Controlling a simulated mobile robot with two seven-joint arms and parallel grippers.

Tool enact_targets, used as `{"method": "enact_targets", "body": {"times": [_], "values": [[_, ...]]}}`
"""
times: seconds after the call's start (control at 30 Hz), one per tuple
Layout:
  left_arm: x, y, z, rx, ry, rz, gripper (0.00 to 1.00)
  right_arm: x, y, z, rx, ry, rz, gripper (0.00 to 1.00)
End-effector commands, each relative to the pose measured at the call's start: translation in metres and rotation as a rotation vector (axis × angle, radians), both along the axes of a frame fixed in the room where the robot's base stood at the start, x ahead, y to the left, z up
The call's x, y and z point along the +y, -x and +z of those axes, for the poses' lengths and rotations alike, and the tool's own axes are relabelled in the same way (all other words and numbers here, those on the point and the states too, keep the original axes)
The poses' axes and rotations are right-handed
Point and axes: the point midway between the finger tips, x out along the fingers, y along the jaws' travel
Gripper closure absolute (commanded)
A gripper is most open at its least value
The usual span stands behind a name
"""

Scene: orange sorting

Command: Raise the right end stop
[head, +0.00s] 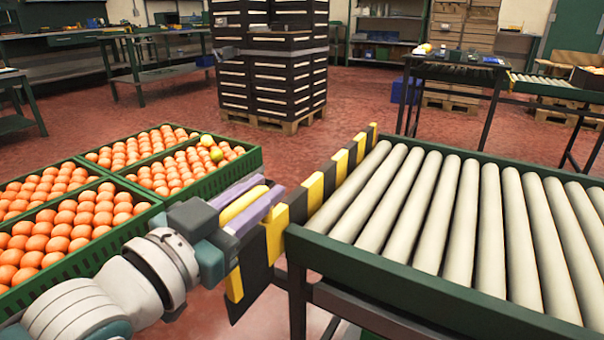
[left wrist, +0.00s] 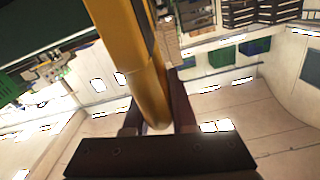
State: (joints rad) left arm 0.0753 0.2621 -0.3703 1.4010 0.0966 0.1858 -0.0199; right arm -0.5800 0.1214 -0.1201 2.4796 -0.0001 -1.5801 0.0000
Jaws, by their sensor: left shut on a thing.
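The end stop (head: 277,235) is a black-and-yellow striped board along the left end of the roller conveyor (head: 340,258). At its far end it stands a little above the rollers; its near end hangs beside the conveyor frame. My left gripper (head: 268,187) is at the board's left side, shut on a yellow bar (head: 243,204). The yellow bar also shows between the dark fingers in the left wrist view (left wrist: 147,90). How the bar joins the striped board is hidden by the fingers. My right gripper is not in view.
Green crates of oranges (head: 255,160) stand left of my left arm, close to it; a yellowish fruit (head: 207,140) lies among them. Stacked black crates (head: 230,85) stand on a pallet behind. Red floor between crates and conveyor is clear.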

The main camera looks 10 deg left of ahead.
Motion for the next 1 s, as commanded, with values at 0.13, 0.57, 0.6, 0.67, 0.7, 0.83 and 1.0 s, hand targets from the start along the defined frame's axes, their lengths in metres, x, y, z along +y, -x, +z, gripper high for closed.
{"method": "enact_targets", "body": {"times": [0.13,0.57,0.6,0.67,0.7,0.83,1.0], "values": [[0.001,-0.001,0.034,-0.008,0.001,0.001,1.0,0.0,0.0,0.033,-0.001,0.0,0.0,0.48],[0.0,-0.001,0.036,-0.016,0.004,0.0,0.68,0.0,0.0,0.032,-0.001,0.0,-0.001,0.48],[0.0,-0.001,0.035,-0.015,0.004,0.0,0.63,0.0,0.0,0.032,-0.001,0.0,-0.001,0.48],[0.0,-0.001,0.034,-0.012,0.003,0.0,0.56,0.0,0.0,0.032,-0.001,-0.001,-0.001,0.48],[0.0,-0.001,0.034,-0.011,0.003,0.0,0.52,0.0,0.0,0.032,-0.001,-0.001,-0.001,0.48],[0.0,-0.001,0.033,-0.008,0.003,-0.001,0.48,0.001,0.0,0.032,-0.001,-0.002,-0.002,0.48],[0.0,0.001,0.032,-0.005,0.002,0.0,0.48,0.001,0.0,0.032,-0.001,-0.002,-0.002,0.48]]}}
